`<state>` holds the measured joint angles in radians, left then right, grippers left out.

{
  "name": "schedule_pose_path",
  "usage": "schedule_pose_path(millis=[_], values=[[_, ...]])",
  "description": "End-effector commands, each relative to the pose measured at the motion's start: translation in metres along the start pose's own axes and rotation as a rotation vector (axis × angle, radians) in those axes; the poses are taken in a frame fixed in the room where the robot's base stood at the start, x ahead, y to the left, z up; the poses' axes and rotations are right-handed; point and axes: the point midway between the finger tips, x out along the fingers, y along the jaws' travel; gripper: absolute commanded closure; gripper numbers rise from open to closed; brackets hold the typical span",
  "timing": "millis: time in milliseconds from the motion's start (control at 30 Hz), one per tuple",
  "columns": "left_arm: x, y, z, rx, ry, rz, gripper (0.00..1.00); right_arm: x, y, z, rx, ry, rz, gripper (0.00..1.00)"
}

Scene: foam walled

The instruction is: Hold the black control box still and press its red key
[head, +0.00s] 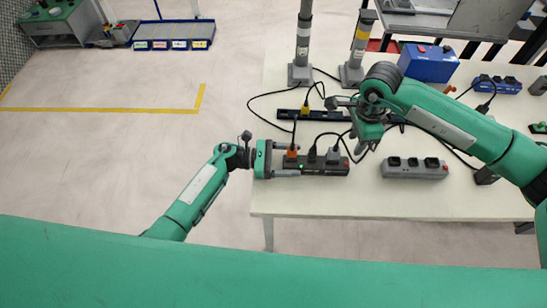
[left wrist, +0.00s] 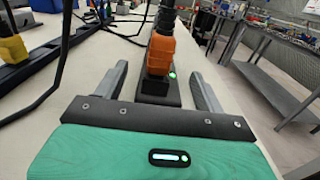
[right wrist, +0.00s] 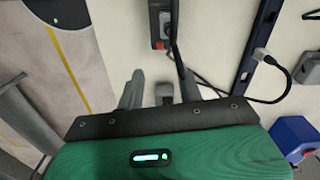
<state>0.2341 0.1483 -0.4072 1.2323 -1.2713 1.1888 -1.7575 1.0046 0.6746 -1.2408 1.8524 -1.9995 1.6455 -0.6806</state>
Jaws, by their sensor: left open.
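The black control box (head: 318,170) lies near the table's front edge, with an orange plug (head: 292,152) and other plugs and cables in its top. Its red key (head: 346,168) is at the right end; a small red patch (right wrist: 158,45) on the box shows in the right wrist view. My left gripper (head: 285,160) is open at the box's left end. In the left wrist view its fingers (left wrist: 160,90) stand on both sides of the box, with visible gaps. My right gripper (head: 366,146) is open above the table, by the box's right end, fingers downward.
A grey strip (head: 400,172) with black sockets lies to the right. A long black strip (head: 312,115) lies behind, with loose cables between. Two grey posts (head: 300,72) and a blue box (head: 428,64) stand farther back. The table's front strip (head: 350,202) is clear.

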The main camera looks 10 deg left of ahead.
Motion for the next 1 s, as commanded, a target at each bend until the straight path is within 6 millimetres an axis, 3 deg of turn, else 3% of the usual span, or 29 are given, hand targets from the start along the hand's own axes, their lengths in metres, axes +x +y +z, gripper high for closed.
schedule_pose_path(millis=[200,533,800,1000], values=[[0.020,0.000,0.000,-0.001,-0.001,-0.001,0.29,0.000,0.000,0.000,0.000,0.000,0.000,0.64],[0.022,0.000,0.000,0.000,0.000,0.000,0.29,0.000,0.000,0.000,0.000,0.000,0.000,0.64],[0.022,0.000,0.000,0.000,0.000,0.000,0.82,0.000,0.000,0.000,0.000,0.000,0.000,0.64],[0.022,0.000,0.000,0.000,0.000,0.000,0.83,0.000,0.000,0.000,0.000,0.000,0.000,1.00]])
